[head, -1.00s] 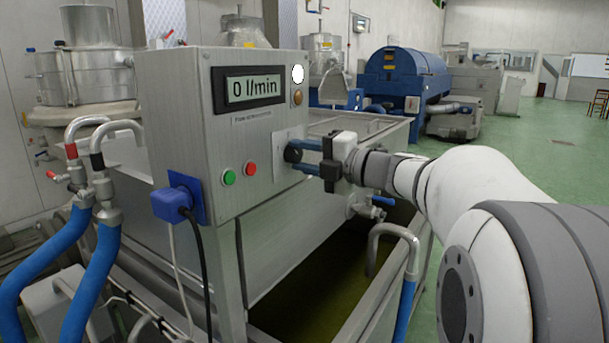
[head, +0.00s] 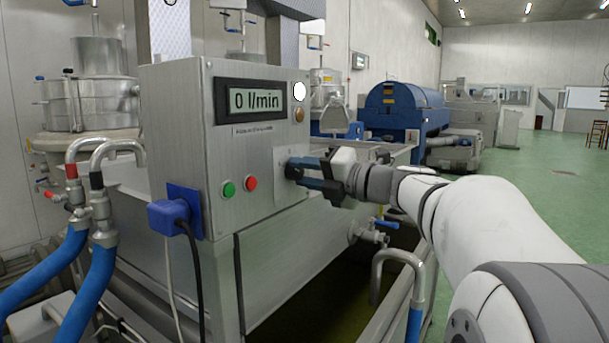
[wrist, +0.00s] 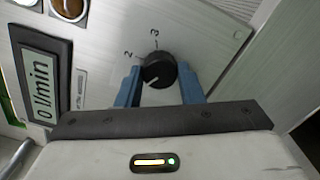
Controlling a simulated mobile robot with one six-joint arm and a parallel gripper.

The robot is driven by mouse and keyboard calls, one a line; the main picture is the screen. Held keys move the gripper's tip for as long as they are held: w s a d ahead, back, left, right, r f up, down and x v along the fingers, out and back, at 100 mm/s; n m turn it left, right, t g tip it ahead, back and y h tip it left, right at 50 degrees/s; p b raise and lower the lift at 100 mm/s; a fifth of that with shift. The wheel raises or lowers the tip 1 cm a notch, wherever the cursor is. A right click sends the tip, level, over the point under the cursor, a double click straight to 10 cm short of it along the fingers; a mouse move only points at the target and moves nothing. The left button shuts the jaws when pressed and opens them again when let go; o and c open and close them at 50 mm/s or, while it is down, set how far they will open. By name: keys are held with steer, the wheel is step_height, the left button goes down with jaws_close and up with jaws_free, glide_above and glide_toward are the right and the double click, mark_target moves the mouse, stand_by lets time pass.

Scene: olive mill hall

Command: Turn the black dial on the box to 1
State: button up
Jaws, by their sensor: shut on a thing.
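The grey metal box (head: 225,190) has a black dial on its front plate. In the wrist view the black dial (wrist: 158,70) sits between the two blue fingers of my gripper (wrist: 162,80), which are shut on it. Its white mark points to the lower left of that picture. The printed figures 2 and 3 show beside it; the figure 1 is not visible. In the head view my gripper (head: 292,172) reaches the plate from the right, and its fingers hide most of the dial. The display (head: 256,100) reads 0 l/min.
A green button (head: 229,190) and a red button (head: 251,183) sit left of the dial. A white lamp (head: 299,91) is above. A blue plug (head: 172,215) is on the box's side. A valve with a blue handle (head: 384,224) and a bent pipe are below my arm.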

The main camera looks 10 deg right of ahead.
steer(key=o, duration=1)
steer(key=p+v, duration=0.1)
steer(key=v, duration=0.7)
